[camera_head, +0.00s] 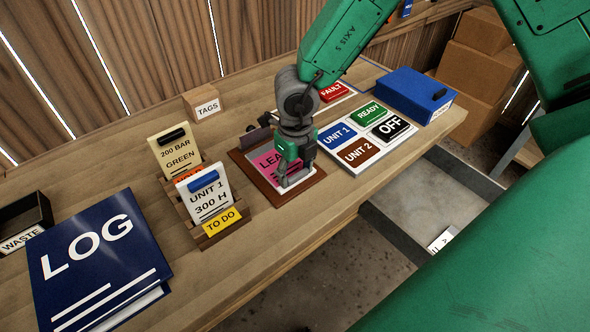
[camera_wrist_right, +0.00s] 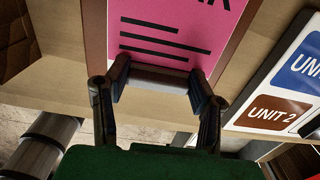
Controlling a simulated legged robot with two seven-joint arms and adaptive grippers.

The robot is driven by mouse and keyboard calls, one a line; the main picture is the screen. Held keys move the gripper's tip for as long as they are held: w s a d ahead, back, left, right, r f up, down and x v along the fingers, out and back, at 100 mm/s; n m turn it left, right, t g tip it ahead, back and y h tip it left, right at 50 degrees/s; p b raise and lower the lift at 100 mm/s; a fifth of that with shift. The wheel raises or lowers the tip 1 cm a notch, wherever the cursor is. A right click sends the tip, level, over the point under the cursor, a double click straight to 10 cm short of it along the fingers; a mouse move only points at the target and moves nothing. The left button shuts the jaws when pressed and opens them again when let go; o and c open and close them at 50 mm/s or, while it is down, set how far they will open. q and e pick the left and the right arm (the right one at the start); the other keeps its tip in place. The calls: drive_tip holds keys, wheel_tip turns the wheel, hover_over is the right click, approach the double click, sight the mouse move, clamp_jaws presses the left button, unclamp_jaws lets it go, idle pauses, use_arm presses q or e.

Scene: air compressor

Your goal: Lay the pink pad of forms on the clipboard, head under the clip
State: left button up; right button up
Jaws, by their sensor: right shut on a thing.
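The brown clipboard (camera_head: 308,183) lies on the workbench, with its dark clip (camera_head: 256,137) at the far left end. The pink pad of forms (camera_head: 266,161) lies over the board, its head towards the clip. Whether the head is under the clip is hard to tell. My right gripper (camera_head: 292,180) comes down over the pad's near end and hides part of it. Brown board edges show on both sides. My left gripper is out of view.
A white panel with UNIT 1, UNIT 2, READY and OFF tiles (camera_head: 352,157) lies close right of the clipboard. A card rack (camera_head: 190,222) stands left, beside the blue LOG binder (camera_head: 100,262). A blue box (camera_head: 412,92) sits at the far right.

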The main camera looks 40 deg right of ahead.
drive_tip(key=o, duration=1.5)
drive_tip(key=shift+d, duration=0.2)
drive_tip(key=shift+c, duration=0.2)
wheel_tip(320, 180, up, 12)
drive_tip(key=shift+f, duration=0.15)
